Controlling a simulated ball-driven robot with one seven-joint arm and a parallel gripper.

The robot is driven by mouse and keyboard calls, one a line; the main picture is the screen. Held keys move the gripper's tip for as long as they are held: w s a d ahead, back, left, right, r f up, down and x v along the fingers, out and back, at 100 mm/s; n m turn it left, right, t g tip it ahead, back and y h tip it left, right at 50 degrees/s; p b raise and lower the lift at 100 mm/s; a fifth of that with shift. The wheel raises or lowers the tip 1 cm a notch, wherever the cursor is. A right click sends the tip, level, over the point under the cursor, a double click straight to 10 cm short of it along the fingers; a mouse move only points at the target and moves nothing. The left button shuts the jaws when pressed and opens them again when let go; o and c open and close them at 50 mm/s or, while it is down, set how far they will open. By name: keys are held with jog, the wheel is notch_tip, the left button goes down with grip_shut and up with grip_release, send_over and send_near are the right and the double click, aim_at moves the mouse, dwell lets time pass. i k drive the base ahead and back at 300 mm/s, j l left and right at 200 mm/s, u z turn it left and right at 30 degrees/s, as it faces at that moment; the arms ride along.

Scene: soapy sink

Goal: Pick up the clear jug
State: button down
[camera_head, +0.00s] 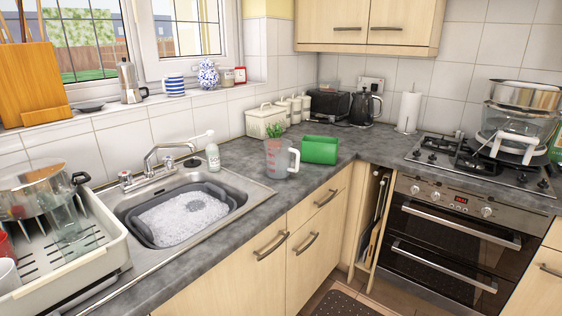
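The clear jug (276,160) stands upright on the grey worktop to the right of the sink. It is see-through with red markings on its side and a pale handle on its right. A green plant shows at its top, and I cannot tell whether the plant is behind it. My gripper is not in view.
A green box (320,150) stands close to the right of the jug. The sink (258,193) holds a grey basin (131,222) of suds, with a soap bottle (213,157) behind. A dish rack (112,222) is at left. Worktop in front of the jug is clear.

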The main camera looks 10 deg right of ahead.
aim_at(279, 152)
jog(key=i+l+u, duration=0.1)
jog(key=u, duration=0.35)
jog(key=i+l+u, duration=0.1)
jog(key=u, duration=0.4)
jog(key=i+l+u, duration=0.2)
jog(key=l, duration=0.3)
jog(key=i+l+u, duration=0.2)
jog(key=l, duration=0.3)
jog(key=l+u, duration=0.2)
jog(key=l, duration=0.35)
jog(key=l+u, duration=0.2)
jog(key=l, duration=0.35)
jog(key=i, duration=0.05)
